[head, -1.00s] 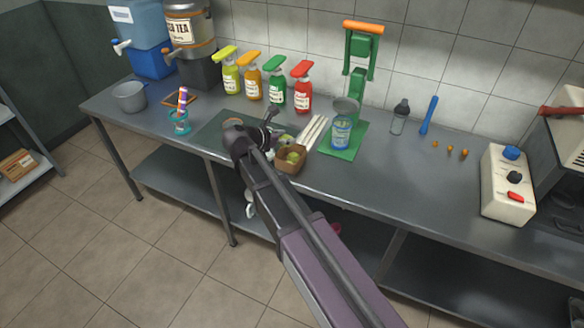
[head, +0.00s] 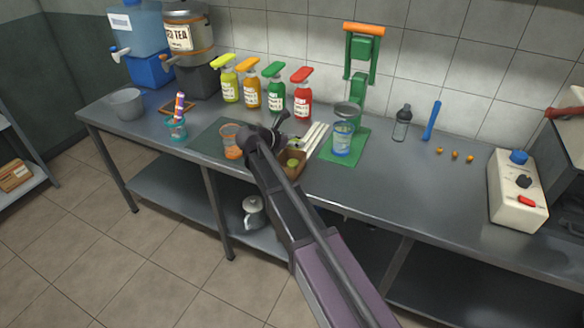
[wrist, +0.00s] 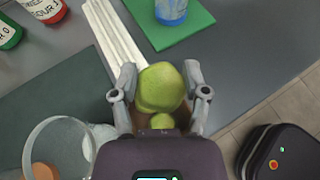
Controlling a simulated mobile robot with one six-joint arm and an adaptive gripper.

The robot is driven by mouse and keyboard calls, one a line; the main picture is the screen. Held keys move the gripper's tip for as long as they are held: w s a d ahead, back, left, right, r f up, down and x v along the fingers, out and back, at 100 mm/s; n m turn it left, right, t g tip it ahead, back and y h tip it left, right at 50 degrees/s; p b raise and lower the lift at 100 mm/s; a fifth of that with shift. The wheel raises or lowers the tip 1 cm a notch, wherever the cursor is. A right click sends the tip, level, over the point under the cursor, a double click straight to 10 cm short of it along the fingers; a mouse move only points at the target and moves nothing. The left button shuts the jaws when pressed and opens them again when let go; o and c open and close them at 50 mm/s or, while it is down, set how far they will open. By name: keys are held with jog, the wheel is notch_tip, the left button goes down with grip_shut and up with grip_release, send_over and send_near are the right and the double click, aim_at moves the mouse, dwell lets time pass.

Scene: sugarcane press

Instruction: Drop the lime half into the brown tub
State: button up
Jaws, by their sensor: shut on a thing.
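The green lime half (wrist: 160,84) is between the two fingers of my gripper (wrist: 157,90) in the wrist view, and the gripper is shut on it. The brown tub (head: 293,174) stands on the counter in the head view, with green lime inside. Only slivers of the tub (wrist: 203,110) show in the wrist view, below and behind the held lime. A second green lime piece (wrist: 160,121) shows there too. In the head view my gripper (head: 279,132) is beside and above the tub, and my arm partly covers the tub.
White straws (head: 313,138) and a green press (head: 345,150) with a blue-labelled cup stand right of the tub. Syrup bottles (head: 275,93) line the back.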

jog(key=shift+f, duration=0.1)
notch_tip(320, 180, down, 6)
jog(key=b, duration=0.6)
dwell(0.4)
jog(key=o, duration=1.1)
